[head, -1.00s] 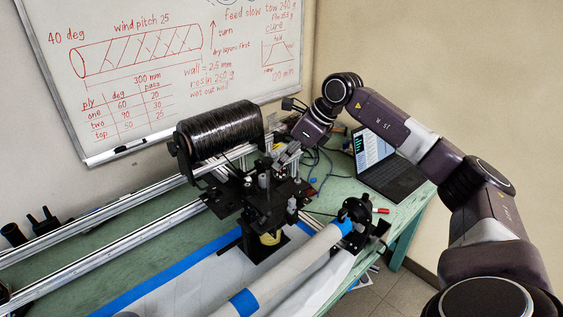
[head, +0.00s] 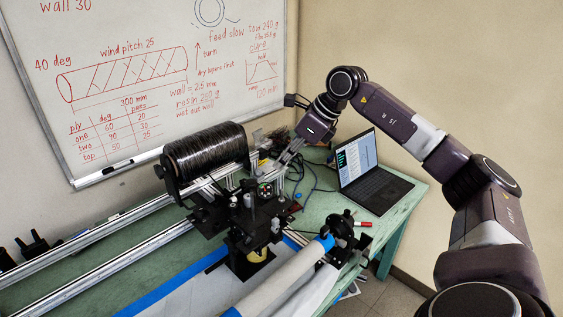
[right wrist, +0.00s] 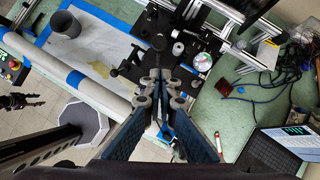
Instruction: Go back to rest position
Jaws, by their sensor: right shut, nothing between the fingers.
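My right arm comes in from the right in the head view. Its gripper (head: 274,172) points down and left over the black carriage of the winding machine, just right of the spool. In the right wrist view the two fingers (right wrist: 160,82) are together at the tips with nothing between them. I cannot tell from the head view whether they touch the carriage. My left arm is not in the head view. A dark clawed shape (right wrist: 22,101) at the left edge of the right wrist view looks like my left gripper; it is too small to tell its state.
A black tow spool (head: 205,151) and the carriage (head: 240,217) sit on rails over the green table (head: 398,215). A pale tube (head: 283,278) lies in front. An open laptop (head: 376,190) and loose cables are at the right. A grey cup (right wrist: 66,24) stands near the tube.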

